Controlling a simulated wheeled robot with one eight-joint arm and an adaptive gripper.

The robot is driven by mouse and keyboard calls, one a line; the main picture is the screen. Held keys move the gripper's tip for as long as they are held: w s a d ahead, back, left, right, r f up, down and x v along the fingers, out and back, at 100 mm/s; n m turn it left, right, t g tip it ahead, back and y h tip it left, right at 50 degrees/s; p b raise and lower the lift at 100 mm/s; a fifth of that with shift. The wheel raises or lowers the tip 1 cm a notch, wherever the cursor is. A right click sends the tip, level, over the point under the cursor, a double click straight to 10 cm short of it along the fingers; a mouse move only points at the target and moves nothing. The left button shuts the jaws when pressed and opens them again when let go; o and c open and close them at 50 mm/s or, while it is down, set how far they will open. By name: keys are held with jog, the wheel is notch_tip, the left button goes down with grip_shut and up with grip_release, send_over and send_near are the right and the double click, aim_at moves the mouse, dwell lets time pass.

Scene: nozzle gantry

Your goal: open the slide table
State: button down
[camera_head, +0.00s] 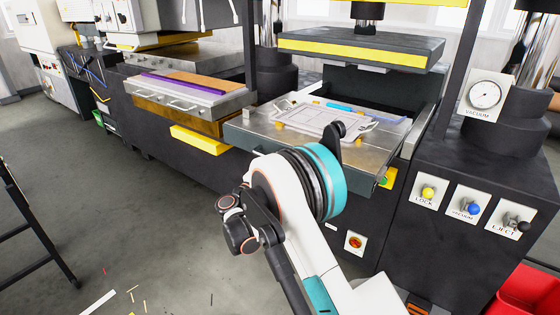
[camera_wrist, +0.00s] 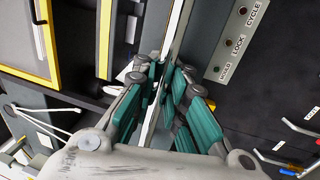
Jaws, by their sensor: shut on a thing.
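The slide table (camera_head: 247,132) is a flat silver metal plate on the press in the head view. It stands partly out from under the raised yellow-edged platen (camera_head: 360,50). A pale tray-like piece (camera_head: 325,122) and a blue strip (camera_head: 345,107) lie on it. My arm crosses in front of its front edge and hides my gripper in the head view. In the wrist view my gripper (camera_wrist: 172,75) has its teal fingers closed around a long narrow bar (camera_wrist: 181,22) at the table's front. The exact contact is partly hidden by the fingers.
A panel with yellow, blue and black levers (camera_head: 471,209) and a vacuum gauge (camera_head: 485,95) stands at the right. A second silver table (camera_head: 215,102) is at the left. A red bin (camera_head: 530,292) is at lower right. The grey floor at left is mostly open.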

jog(key=shift+f, duration=0.1)
jog(key=c, duration=1.6)
grip_release()
jog(key=v, duration=1.2)
jog(key=shift+w, duration=0.1)
